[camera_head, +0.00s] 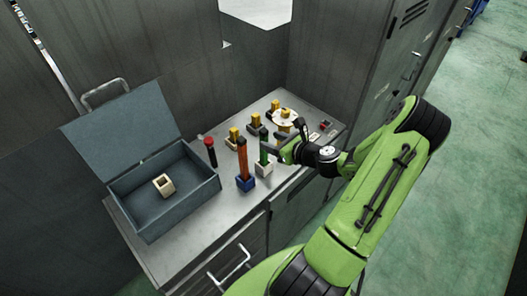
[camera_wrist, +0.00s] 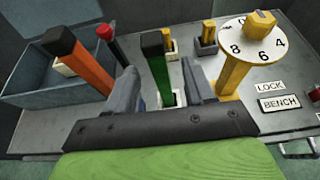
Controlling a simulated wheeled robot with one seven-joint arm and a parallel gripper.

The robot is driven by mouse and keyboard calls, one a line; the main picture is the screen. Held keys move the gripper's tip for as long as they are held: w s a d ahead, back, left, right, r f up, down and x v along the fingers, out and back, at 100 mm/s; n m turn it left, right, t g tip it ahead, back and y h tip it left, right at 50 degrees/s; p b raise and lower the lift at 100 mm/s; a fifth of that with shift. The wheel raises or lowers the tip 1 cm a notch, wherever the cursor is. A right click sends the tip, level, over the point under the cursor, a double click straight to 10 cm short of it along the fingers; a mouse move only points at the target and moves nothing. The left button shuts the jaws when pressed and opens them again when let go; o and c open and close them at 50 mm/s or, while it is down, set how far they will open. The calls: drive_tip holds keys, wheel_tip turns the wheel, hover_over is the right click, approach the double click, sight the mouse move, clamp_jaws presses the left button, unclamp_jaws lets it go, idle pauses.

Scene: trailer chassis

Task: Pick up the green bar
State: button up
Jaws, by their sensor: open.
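The green bar (camera_head: 263,148) stands upright in a small white socket (camera_head: 264,168) near the front edge of the bench. It has a dark top and also shows in the wrist view (camera_wrist: 157,75). My gripper (camera_wrist: 159,70) is open, with one finger on each side of the bar in the wrist view. Gaps show between the bar and both fingers, so it is not gripped. In the head view my gripper (camera_head: 282,146) comes in from the right, close beside the bar.
An orange bar (camera_head: 242,158) in a blue socket stands left of the green bar. A red-topped black stick (camera_head: 210,152) and an open blue box (camera_head: 163,208) are further left. Several yellow pieces stand behind.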

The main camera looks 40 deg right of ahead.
sight(266, 140)
drive_tip(key=x, duration=0.5)
drive_tip(key=shift+a, duration=0.1)
drive_tip(key=shift+s, duration=0.25)
drive_tip(key=c, duration=0.3)
clamp_jaws()
